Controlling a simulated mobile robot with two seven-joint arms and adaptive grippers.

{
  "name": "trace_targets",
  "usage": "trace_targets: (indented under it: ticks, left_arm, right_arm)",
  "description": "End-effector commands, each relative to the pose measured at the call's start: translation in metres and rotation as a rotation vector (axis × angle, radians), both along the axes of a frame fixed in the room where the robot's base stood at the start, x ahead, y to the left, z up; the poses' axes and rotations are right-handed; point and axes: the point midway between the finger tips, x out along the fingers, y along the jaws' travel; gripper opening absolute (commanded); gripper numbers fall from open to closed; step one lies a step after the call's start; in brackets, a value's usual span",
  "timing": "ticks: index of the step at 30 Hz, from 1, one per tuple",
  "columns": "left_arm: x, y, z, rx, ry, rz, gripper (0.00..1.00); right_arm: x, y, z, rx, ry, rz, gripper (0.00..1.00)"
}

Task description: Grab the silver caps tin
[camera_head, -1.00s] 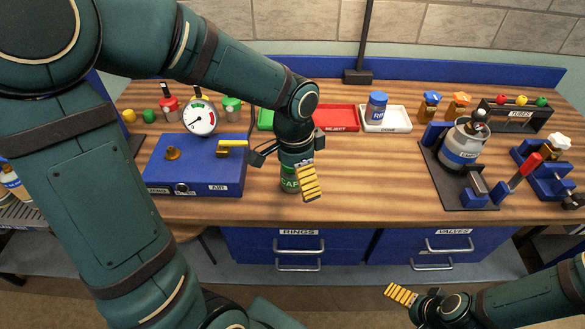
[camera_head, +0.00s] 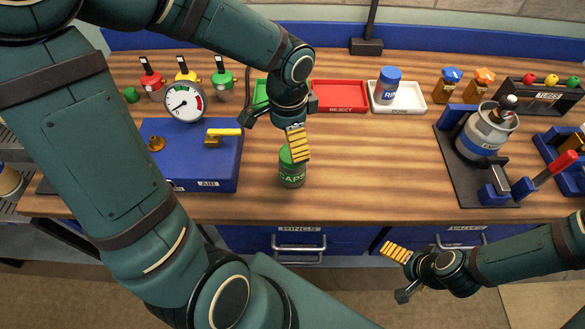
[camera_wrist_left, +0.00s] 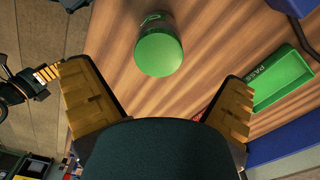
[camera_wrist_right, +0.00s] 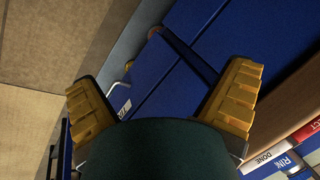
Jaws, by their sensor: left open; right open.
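A green tin labelled CAPS (camera_head: 292,170) stands upright on the wooden bench near its front edge. It also shows in the left wrist view (camera_wrist_left: 158,52), seen from above. A silver canister with a blue band (camera_head: 486,132) stands on a dark stand at the right; I cannot read its label. My left gripper (camera_head: 278,130) is open and empty; in the head view one finger pad overlaps the green tin's top. In the left wrist view the tin appears beyond and between the spread fingers, apart from them. My right gripper (camera_head: 402,272) is open and empty, before the drawers.
A blue box with a gauge (camera_head: 190,155) stands left of the green tin. Behind are a red REJECT tray (camera_head: 340,95) and a white tray (camera_head: 412,104) holding a blue-lidded jar (camera_head: 387,86). A red-handled clamp (camera_head: 545,172) is at the right. Bench right of the green tin is clear.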

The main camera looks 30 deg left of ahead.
Motion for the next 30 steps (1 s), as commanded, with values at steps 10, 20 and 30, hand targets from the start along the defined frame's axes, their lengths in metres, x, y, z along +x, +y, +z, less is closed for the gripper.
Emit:
trace_targets:
  ticks: [10, 20, 30]
  left_arm:
    - [0.001, -0.001, -0.029, -0.001, 0.001, 0.001, 1.0]
    - [0.006, -0.006, -0.071, 0.0, 0.003, 0.0, 1.0]
    - [0.007, -0.006, -0.077, 0.0, -0.001, 0.001, 0.89]
  right_arm:
    - [-0.003, 0.001, -0.007, 0.001, 0.005, 0.005, 1.0]
    - [-0.006, 0.001, -0.021, 0.003, 0.013, 0.012, 1.0]
    - [-0.007, 0.002, -0.021, 0.003, 0.016, 0.014, 1.0]
